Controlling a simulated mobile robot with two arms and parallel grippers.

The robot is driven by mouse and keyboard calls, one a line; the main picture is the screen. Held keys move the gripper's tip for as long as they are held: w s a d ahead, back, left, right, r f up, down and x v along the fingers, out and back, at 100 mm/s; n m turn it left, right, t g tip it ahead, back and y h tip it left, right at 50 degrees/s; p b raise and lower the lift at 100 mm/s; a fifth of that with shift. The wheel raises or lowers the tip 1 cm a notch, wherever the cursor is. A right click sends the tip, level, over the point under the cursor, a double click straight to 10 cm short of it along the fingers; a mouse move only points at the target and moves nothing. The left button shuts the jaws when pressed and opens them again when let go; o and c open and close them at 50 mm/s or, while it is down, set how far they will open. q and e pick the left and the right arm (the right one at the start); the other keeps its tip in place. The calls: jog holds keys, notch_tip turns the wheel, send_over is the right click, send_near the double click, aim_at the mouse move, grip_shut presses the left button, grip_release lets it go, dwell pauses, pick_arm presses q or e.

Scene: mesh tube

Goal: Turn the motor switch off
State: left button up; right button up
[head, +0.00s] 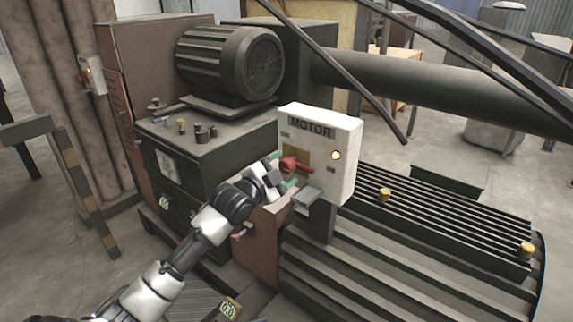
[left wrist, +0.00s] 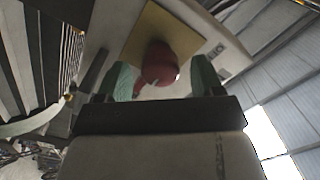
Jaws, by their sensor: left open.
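The motor switch box (head: 343,150) is a white box labelled MOTOR, standing on a dark post. A red rotary switch knob (head: 290,164) sits on a yellow plate (head: 303,155) on its front face. My left gripper (head: 282,171) is at the knob, with green fingertips. In the left wrist view the red knob (left wrist: 162,64) lies ahead of and between the two open green fingers (left wrist: 160,82), before the yellow plate (left wrist: 148,32). I cannot tell whether a finger touches the knob. My right gripper is not in view.
A large dark motor (head: 232,62) sits on a cabinet behind the box. A ribbed machine casing (head: 400,240) with yellow caps fills the right front. A long pipe (head: 440,90) and dark bars cross the upper right. A second switch box (head: 93,74) hangs at the far left.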

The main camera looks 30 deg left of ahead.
pick_arm(q)
jog(key=shift+w, duration=0.8)
jog(key=shift+w+d, duration=0.1)
jog(key=shift+w, duration=0.1)
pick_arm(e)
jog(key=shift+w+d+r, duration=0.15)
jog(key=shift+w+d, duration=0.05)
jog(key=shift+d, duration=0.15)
pick_arm(q)
jog(key=shift+c, duration=0.2)
jog(key=c, duration=0.9)
